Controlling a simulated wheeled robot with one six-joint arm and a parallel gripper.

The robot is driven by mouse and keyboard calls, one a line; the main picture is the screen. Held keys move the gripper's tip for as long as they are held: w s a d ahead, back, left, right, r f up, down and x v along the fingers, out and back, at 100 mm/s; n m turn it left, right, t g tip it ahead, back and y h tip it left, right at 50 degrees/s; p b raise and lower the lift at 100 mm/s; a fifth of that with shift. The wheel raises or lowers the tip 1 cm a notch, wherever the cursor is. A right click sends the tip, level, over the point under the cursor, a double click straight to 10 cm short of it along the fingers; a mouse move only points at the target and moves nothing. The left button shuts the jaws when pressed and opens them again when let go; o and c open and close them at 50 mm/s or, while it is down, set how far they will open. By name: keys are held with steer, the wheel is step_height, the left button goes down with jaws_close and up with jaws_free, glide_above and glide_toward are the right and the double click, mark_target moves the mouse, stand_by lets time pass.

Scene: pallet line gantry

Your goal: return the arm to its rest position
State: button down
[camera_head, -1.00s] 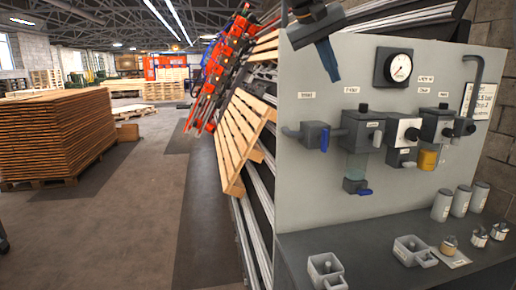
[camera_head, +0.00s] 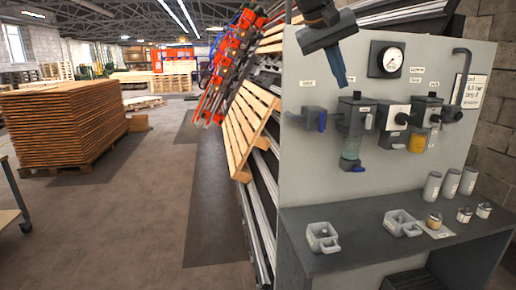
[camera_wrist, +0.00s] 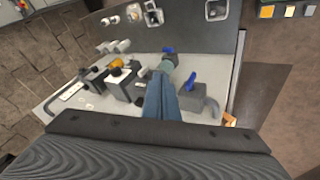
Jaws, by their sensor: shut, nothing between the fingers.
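My gripper (camera_head: 341,75) hangs at the top of the head view, in front of the upper left part of the grey panel (camera_head: 300,150). Its blue fingers are together and hold nothing. In the wrist view the shut fingers (camera_wrist: 161,98) point toward the panel with its valves and the shelf. They overlap the valve units in that picture; I cannot tell the exact gap. The panel carries a round gauge (camera_head: 391,59), a blue-handled valve (camera_head: 315,119), a clear-bowled filter (camera_head: 351,147) and a unit with a yellow bowl (camera_head: 417,142).
The dark shelf (camera_head: 350,262) below the panel holds open grey containers (camera_head: 322,237), small jars and several grey cylinders (camera_head: 450,182). A pallet (camera_head: 250,123) leans on the line at left. Stacked boards (camera_head: 62,125) stand farther left, with open floor (camera_head: 150,200) between.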

steer(key=s+f+n+g+y, duration=0.15)
steer(key=s+f, duration=0.25)
steer(key=f, duration=1.1)
steer(key=s+a+f+g+y, duration=0.1)
steer(key=s+f+y, duration=0.3)
steer(key=s+f, duration=1.7)
step_height(320, 180, down, 4)
steer(key=shift+s+a+f, duration=0.2)
steer(key=shift+s, duration=0.2)
